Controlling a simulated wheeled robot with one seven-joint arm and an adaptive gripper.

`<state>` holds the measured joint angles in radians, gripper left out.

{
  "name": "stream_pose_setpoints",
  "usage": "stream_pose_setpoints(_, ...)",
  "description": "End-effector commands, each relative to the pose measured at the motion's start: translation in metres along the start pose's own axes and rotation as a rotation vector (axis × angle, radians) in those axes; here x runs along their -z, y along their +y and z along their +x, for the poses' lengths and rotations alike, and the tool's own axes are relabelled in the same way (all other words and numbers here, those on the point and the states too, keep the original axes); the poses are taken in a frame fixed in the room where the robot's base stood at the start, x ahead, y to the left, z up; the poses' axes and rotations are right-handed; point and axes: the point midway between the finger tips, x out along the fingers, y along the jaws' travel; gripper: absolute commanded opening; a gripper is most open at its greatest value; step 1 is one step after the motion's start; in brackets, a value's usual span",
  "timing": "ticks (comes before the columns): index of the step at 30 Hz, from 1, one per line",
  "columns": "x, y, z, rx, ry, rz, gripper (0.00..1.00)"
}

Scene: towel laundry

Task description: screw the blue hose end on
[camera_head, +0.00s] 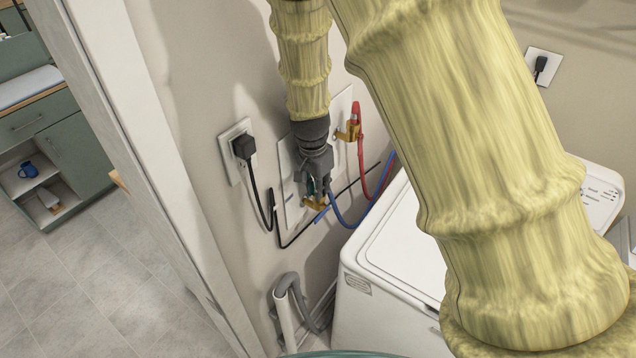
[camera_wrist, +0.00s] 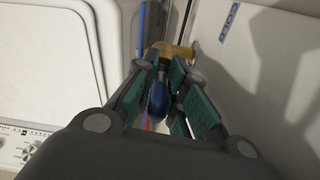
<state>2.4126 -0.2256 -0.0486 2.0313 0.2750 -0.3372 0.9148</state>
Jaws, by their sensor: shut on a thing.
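My gripper (camera_head: 314,186) points down beside the wall, at the cold-water tap. Its teal pads are closed on a dark blue rounded piece, the blue hose end (camera_wrist: 157,100), in the wrist view. The brass tap (camera_head: 315,203) is just below my fingers in the head view; it also shows beyond the fingertips in the wrist view (camera_wrist: 176,50). The hose end is close to the tap, but I cannot tell whether they are threaded together. The blue hose (camera_head: 343,224) sags from there and rises right behind the washer. My fingers hide much of the joint.
A second brass tap (camera_head: 347,133) with a red hose (camera_head: 361,165) is close on the right. A black plug and cord (camera_head: 244,147) are on the left. The white washer (camera_head: 400,240) stands at lower right, with a grey drain hose (camera_head: 290,290) left of it.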

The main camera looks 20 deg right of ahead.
Motion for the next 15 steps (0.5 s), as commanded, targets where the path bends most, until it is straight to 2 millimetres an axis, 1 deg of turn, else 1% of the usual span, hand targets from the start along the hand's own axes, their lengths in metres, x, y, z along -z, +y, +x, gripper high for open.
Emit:
stream_pose_setpoints(3, 0.0008, 0.0014, 0.0007, -0.025, 0.004, 0.165, 0.00)
stream_pose_setpoints(6, 0.0012, 0.0016, 0.0004, -0.037, 0.003, 0.275, 0.00)
stream_pose_setpoints(9, 0.0009, 0.0017, -0.0001, -0.044, 0.001, 0.331, 0.00)
stream_pose_setpoints(15, 0.0013, 0.0020, -0.0007, -0.046, -0.001, 0.342, 0.00)
